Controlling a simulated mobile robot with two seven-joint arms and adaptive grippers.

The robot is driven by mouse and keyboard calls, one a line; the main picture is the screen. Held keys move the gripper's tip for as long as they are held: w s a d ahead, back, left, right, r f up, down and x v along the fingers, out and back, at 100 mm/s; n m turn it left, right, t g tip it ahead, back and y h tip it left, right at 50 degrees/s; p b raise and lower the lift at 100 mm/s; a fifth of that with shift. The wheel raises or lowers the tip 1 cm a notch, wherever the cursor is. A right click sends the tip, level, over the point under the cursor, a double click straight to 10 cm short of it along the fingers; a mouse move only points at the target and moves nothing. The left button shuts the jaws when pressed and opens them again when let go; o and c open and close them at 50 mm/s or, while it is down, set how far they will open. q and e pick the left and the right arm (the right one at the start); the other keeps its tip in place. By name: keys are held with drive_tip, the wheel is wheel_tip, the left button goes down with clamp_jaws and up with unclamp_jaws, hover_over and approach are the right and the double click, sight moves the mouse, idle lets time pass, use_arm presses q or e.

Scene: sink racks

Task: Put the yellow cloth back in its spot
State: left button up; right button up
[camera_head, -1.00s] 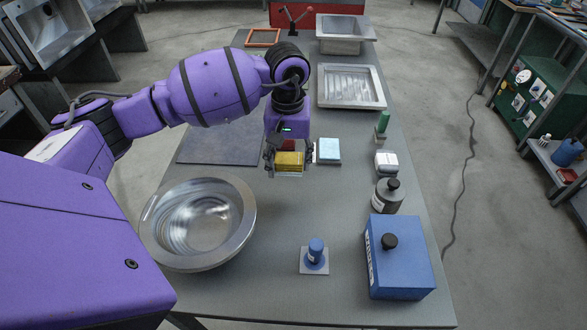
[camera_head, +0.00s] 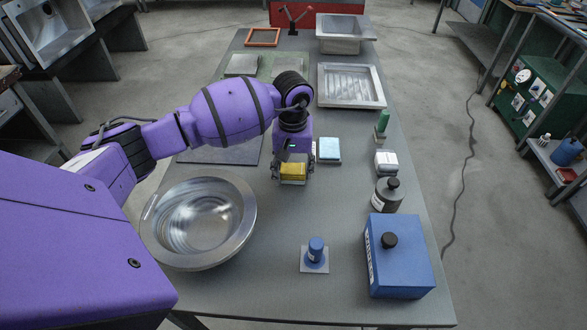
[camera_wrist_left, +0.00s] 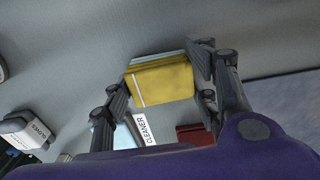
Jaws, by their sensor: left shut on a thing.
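My left gripper (camera_head: 292,174) is shut on the yellow cloth (camera_head: 293,170), one finger at each side of it, over the middle of the table. The left wrist view shows the folded yellow cloth (camera_wrist_left: 163,84) with a pale stripe between the fingers (camera_wrist_left: 162,90). A thin grey edge shows along its far side; I cannot tell whether the cloth touches what is under it. A light blue cloth (camera_head: 329,147) on a pad lies just right of the gripper. A dark red piece (camera_wrist_left: 193,134) shows in the left wrist view; the gripper hides it in the head view. My right gripper is not in view.
A round metal basin (camera_head: 200,260) stands at left front. A metal tray (camera_head: 372,101) lies behind.

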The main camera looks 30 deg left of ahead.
sight(293, 169)
use_arm(q)
drive_tip(key=o, duration=1)
drive_tip(key=shift+f, duration=0.15)
wheel_tip(293, 169, up, 12)
drive_tip(key=shift+r, duration=0.25)
